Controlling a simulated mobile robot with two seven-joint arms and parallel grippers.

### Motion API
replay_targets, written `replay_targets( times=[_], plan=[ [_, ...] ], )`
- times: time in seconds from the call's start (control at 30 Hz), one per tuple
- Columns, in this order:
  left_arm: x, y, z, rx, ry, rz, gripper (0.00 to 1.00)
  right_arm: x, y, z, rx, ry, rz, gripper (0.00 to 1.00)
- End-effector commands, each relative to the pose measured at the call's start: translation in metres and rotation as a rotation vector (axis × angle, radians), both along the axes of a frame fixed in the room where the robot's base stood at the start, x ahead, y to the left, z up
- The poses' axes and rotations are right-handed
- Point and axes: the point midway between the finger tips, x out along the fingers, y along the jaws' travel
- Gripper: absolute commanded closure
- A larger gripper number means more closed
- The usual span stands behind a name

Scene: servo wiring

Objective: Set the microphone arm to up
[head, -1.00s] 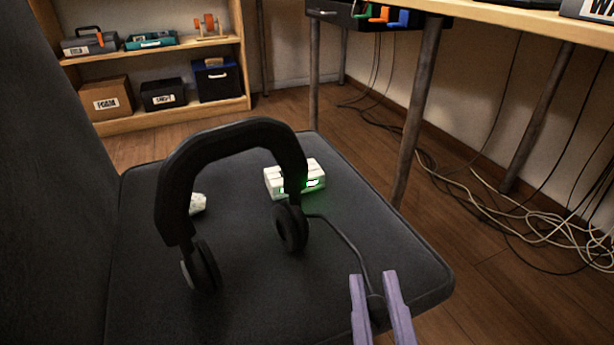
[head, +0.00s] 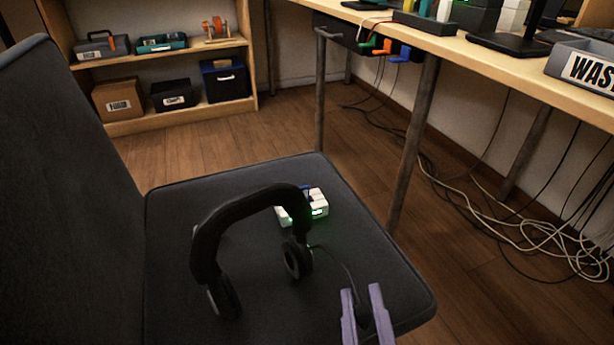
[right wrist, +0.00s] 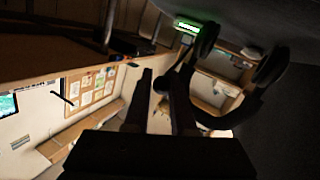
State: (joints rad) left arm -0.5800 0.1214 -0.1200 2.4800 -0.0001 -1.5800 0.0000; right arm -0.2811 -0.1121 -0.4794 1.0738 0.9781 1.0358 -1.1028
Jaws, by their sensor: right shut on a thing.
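A black headset (head: 248,205) stands on the dark seat of a chair (head: 175,270), headband up and ear cups down. Its thin microphone arm (head: 338,264) runs from the right-hand ear cup (head: 297,258) down and to the right, toward the front of the seat. My right gripper (head: 361,292) is at the outer end of this arm and shut on it, with the dark tip between its lilac fingers. In the right wrist view the microphone arm (right wrist: 184,60) comes down from an ear cup (right wrist: 207,40) to between the dark fingers. My left gripper is not in view.
A white device (head: 318,197) with a green light sits behind the headset. The chair's backrest (head: 55,170) rises at the left. A desk (head: 480,52) with a waste bin (head: 585,70) stands at the right, loose cables (head: 520,225) below it. A shelf (head: 150,122) stands at the back.

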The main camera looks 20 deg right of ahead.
Motion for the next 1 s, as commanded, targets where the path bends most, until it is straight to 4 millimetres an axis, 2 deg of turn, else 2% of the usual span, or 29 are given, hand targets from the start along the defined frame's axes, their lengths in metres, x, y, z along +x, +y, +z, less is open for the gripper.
replay_targets(
  times=[0.03, 0.07, 0.33, 0.67, 0.77, 1.0],
  plan=[
    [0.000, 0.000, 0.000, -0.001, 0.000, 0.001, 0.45, 0.000, 0.000, 0.000, 0.000, -0.001, 0.000, 1.00],
    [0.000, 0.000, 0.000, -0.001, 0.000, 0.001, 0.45, 0.000, 0.000, 0.000, 0.000, -0.001, 0.000, 0.75],
    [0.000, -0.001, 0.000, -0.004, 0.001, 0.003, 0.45, 0.000, 0.000, 0.000, 0.000, -0.001, 0.000, 0.45],
    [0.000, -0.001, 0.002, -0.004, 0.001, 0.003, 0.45, -0.007, 0.002, 0.001, 0.001, 0.002, -0.001, 0.45],
    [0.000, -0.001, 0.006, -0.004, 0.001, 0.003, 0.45, -0.020, 0.007, 0.003, 0.000, 0.005, 0.001, 0.45],
    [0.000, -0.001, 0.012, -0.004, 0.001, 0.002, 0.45, -0.066, 0.024, 0.009, 0.001, 0.005, 0.000, 0.45]
  ],
)
